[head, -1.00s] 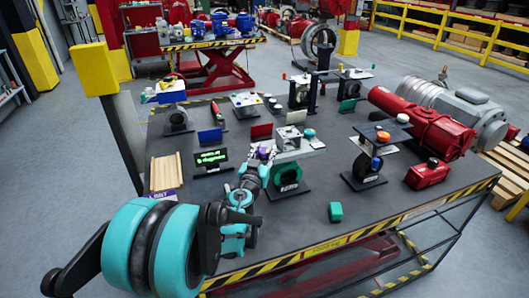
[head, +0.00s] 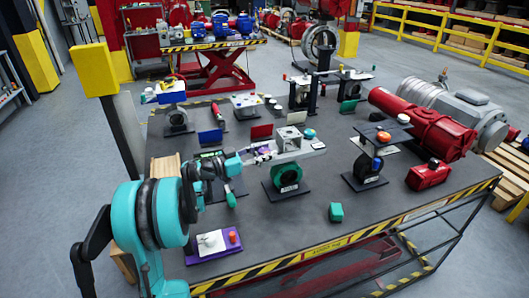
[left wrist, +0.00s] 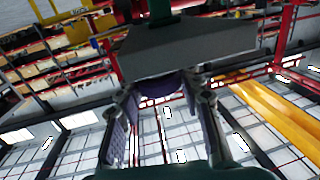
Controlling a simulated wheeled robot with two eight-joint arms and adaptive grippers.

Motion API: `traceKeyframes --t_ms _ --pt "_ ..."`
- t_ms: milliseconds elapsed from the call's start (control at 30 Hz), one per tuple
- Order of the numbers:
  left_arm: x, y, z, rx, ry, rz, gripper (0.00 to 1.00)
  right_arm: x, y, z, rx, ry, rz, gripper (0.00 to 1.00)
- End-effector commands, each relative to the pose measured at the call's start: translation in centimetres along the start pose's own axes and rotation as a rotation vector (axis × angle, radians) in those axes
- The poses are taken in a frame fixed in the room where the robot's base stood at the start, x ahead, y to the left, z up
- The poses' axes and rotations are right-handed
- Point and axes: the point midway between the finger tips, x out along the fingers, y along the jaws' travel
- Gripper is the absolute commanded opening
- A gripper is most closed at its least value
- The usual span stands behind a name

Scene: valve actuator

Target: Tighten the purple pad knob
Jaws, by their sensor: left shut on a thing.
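The purple knob (head: 264,151) is at the left end of a grey metal plate (head: 311,148) on a valve stand with a teal-green ring (head: 287,177). My left gripper (head: 262,154) reaches in from the left, at plate height, and is shut on the purple knob. In the left wrist view the purple knob (left wrist: 158,87) sits under the broad grey plate (left wrist: 190,48), between the two fingers (left wrist: 160,105). The fingers cover part of the knob in the head view. My right gripper is not in view.
A purple pad (head: 212,246) with white and orange parts lies at the front left. A second valve stand (head: 365,166) stands to the right.

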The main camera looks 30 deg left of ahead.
Motion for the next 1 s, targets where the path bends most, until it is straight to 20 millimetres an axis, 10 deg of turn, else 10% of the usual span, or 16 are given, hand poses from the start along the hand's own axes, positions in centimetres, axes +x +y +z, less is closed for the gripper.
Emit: traceKeyframes --t_ms 867,900,1000 --pt "0.08 -0.04 -0.06 -0.001 0.001 0.161 0.08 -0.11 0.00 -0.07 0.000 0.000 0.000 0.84" --pt "0.08 -0.03 -0.06 -0.001 0.001 0.161 0.42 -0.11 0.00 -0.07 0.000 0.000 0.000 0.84" --pt "0.08 -0.02 -0.05 0.000 0.001 0.161 0.59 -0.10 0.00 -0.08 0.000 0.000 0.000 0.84"
